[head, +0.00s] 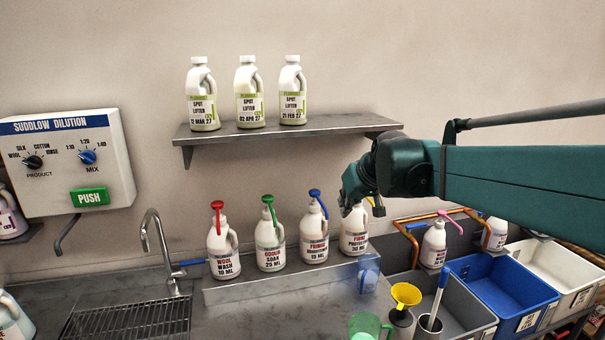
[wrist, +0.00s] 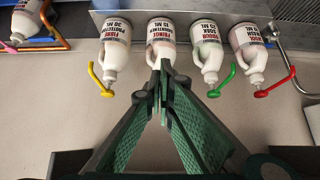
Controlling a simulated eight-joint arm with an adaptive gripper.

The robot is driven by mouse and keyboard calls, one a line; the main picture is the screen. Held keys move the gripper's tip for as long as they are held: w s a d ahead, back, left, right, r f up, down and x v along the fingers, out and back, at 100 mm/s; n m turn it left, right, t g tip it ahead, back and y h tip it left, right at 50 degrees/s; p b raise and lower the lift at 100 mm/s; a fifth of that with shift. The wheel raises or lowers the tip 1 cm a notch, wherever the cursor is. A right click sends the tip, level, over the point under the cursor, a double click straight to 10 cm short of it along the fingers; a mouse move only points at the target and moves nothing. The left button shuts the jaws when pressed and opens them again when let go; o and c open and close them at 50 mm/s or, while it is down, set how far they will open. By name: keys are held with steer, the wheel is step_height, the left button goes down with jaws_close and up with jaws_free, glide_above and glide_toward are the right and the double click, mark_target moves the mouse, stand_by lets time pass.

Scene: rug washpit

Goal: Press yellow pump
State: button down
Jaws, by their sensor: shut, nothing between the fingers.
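My gripper is shut and empty. In the wrist view its fingertips overlap the neighbouring Fringe bottle (wrist: 172,32), whose blue pump is hidden there. The blue pump (head: 317,197) shows in the head view. I cannot tell whether anything touches.
Bottles with red (head: 217,205) and green pumps (head: 268,202) stand to the left. A shelf (head: 290,129) with three jugs hangs above. A pink-pump bottle (head: 434,243) and grey, blue (head: 505,285) and white bins are right. A yellow funnel (head: 406,294) stands in front.

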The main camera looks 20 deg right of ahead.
steer(key=w+d+r+p, duration=0.1)
steer(key=w+d+r, duration=0.1)
steer(key=w+d, duration=0.6)
steer(key=w+d+r+t+p, duration=0.1)
steer(key=w+d+r+p, duration=0.1)
steer(key=w+d, duration=0.7)
steer(key=shift+w+p, duration=0.3)
steer(key=shift+w, duration=0.2)
steer(key=shift+x, duration=4.95)
steer(key=shift+f+b, duration=0.45)
steer(key=shift+f, duration=1.05)
